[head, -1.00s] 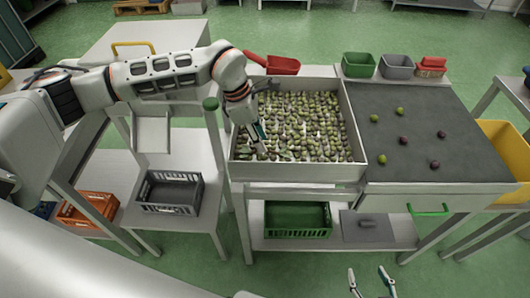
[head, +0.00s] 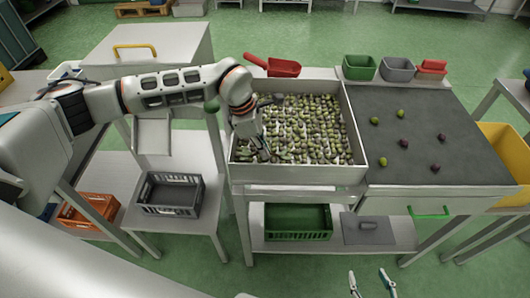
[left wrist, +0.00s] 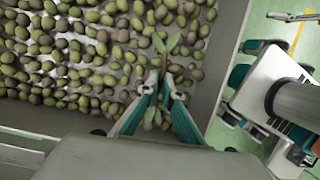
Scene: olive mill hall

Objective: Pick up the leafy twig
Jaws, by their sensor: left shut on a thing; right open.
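The leafy twig (left wrist: 166,47) shows its narrow green leaves between and beyond the fingertips in the left wrist view. My left gripper (left wrist: 161,88) is shut on it, over the olives. In the head view my left gripper (head: 263,153) reaches down into the left part of the olive tray (head: 297,173); the twig is too small to make out there. My right gripper (head: 372,284) is open and empty at the bottom edge of the head view, well in front of the table.
Many green and dark olives fill the tray, whose raised walls stand close around my left gripper. A dark sorting mat (head: 430,125) with several loose olives lies to the right. A red scoop (head: 273,66) and green bin (head: 360,67) stand behind.

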